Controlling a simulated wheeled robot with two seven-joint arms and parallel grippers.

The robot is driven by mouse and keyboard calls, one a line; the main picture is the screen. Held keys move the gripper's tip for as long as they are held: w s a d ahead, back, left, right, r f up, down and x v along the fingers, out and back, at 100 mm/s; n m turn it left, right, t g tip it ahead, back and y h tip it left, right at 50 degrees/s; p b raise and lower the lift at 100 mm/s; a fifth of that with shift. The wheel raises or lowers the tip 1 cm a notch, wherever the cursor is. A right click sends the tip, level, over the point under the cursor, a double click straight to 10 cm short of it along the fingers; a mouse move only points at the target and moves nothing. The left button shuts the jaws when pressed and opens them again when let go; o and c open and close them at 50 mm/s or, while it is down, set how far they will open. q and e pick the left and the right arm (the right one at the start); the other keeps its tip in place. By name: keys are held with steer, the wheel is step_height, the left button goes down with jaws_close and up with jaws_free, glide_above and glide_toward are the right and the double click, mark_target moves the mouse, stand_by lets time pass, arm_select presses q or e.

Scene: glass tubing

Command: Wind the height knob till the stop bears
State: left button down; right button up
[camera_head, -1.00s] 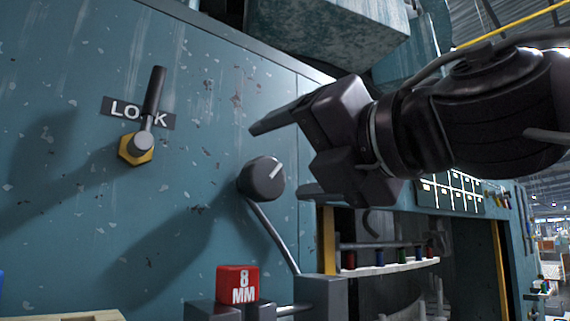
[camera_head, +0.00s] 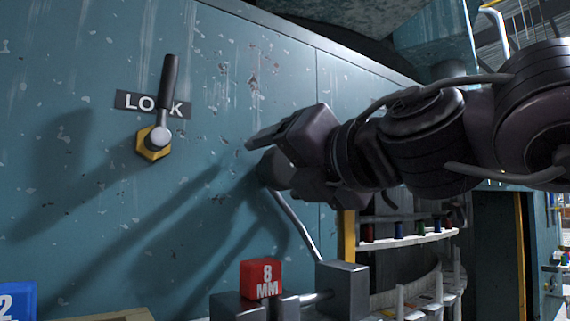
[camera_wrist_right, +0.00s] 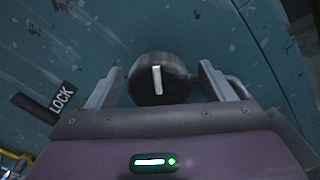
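The dark round knob (camera_head: 268,172) with a white pointer line is on the blue-green panel (camera_head: 90,210). It also shows in the right wrist view (camera_wrist_right: 158,78), its line nearly upright there. My right gripper (camera_head: 274,163) is at the knob, with one finger on each side of it. In the right wrist view the fingers stand apart, with a small gap visible between each finger and the knob. In the head view the gripper partly hides the knob. A bent rod (camera_head: 294,224) runs below the knob to a grey block (camera_head: 342,290). I cannot tell which part is the stop. My left gripper is not in view.
A black lever (camera_head: 169,85) on a yellow hex base stands by the LOCK label (camera_head: 128,101). A red 8 MM block (camera_head: 261,279) sits among grey metal parts. A blue block (camera_head: 17,301) is at lower left. Shelves with coloured spools (camera_head: 400,241) are at right.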

steer(key=c, duration=0.9)
steer(key=shift+a+f+m+b, duration=0.1)
steer(key=shift+f+m+b, duration=0.15)
steer(key=shift+m+b, duration=1.25)
steer(key=shift+m, duration=0.2)
steer(key=shift+r+m+b, duration=0.1)
steer(key=shift+m+b, duration=0.95)
steer(key=shift+m, duration=1.15)
steer(key=o, duration=1)
steer(key=shift+r, duration=0.1)
steer(key=shift+s, duration=0.1)
